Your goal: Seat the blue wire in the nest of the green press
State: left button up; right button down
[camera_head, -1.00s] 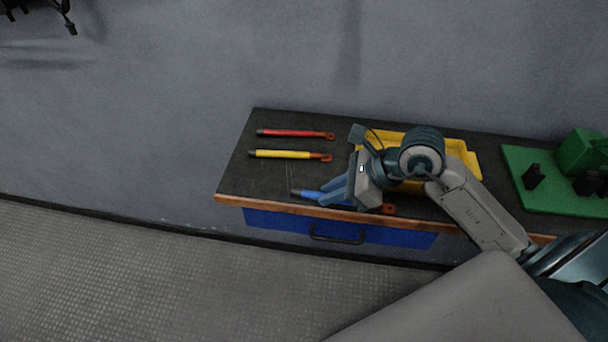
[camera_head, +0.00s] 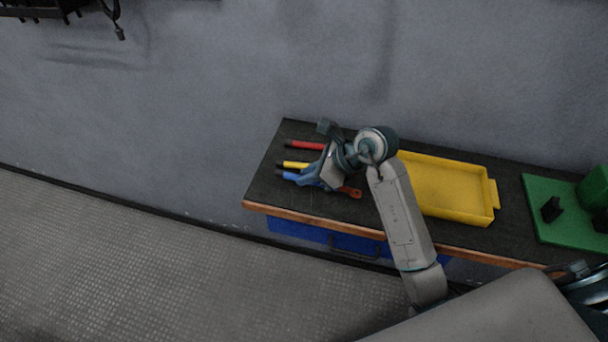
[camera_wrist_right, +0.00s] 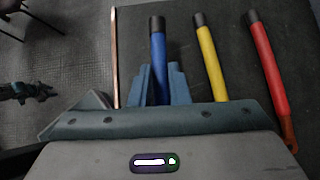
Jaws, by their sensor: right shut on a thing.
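The blue wire (camera_head: 288,177) has a dark end and a copper lug (camera_head: 351,192). It lies between the fingers of my right gripper (camera_head: 309,175), which is shut on it over the left part of the workbench. In the right wrist view the blue wire (camera_wrist_right: 158,52) runs away from the gripper (camera_wrist_right: 160,84) between its fingers; the gripper body hides the lug end. I cannot tell whether the wire is clear of the bench top. The green press (camera_head: 559,228) stands at the right end of the bench, cut off by the picture edge. My left gripper is not in view.
The yellow wire (camera_head: 296,164) and red wire (camera_head: 306,145) lie close beyond the blue one. An empty yellow tray (camera_head: 448,190) sits between the gripper and the press. The bench's wooden front edge (camera_head: 290,215) is near; a blue drawer (camera_head: 300,230) is below.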

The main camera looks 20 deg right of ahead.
aim_at(304, 188)
jog(key=shift+w+a+f+p, duration=0.2)
jog(key=shift+w+f+p, duration=0.2)
jog(key=shift+f+p, duration=0.15)
jog(key=shift+w+a+f+p, duration=0.15)
jog(key=shift+w+f+p, duration=0.2)
jog(key=shift+f+p, duration=0.15)
jog(key=shift+f, duration=0.5)
jog(key=shift+f, duration=0.1)
jog(key=shift+f, duration=0.2)
jog(key=c, duration=1.4)
grip_release()
jog(key=shift+o, duration=0.2)
jog(key=shift+r, duration=0.1)
